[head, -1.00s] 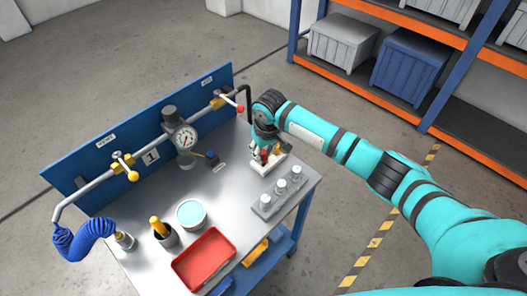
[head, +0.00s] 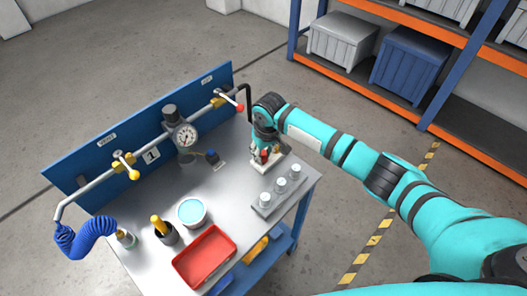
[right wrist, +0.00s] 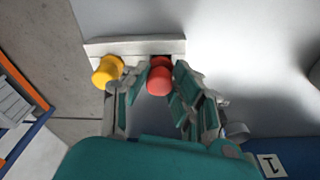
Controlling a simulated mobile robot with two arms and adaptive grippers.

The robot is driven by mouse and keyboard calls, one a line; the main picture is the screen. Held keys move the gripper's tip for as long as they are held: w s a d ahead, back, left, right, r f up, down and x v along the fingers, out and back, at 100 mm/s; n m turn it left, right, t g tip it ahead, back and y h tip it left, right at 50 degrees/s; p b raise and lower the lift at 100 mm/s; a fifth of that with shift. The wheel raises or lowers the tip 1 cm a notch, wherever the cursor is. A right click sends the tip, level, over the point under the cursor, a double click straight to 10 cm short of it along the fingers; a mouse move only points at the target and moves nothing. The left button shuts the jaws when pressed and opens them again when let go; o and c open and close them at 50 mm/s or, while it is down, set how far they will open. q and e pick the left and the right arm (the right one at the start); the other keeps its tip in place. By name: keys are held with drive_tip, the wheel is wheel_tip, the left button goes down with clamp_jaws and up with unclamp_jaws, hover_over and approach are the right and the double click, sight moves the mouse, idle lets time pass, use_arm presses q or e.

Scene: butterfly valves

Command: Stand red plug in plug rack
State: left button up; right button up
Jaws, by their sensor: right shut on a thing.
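The red plug (right wrist: 158,80) sits between the fingers of my right gripper (right wrist: 155,92) in the right wrist view, and the gripper is shut on it. The plug is at the pale plug rack (right wrist: 135,47); its lower end is hidden, so I cannot tell how deep it sits. A yellow plug (right wrist: 107,71) stands at the rack's left part in that view, beside my finger. In the head view, my right gripper (head: 263,155) is low over the rack (head: 270,166), with a bit of red showing between the fingers. My left gripper is not in view.
A grey block with several pale knobs (head: 280,193) stands right in front of the rack. The bench middle is clear.

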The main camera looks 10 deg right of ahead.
sight(263, 153)
drive_tip(key=shift+f, duration=0.3)
idle(0.6)
drive_tip(key=o, duration=1.4)
drive_tip(key=shift+r+p, duration=3.8)
drive_tip(key=shift+p, duration=0.25)
drive_tip(key=shift+f, duration=0.1)
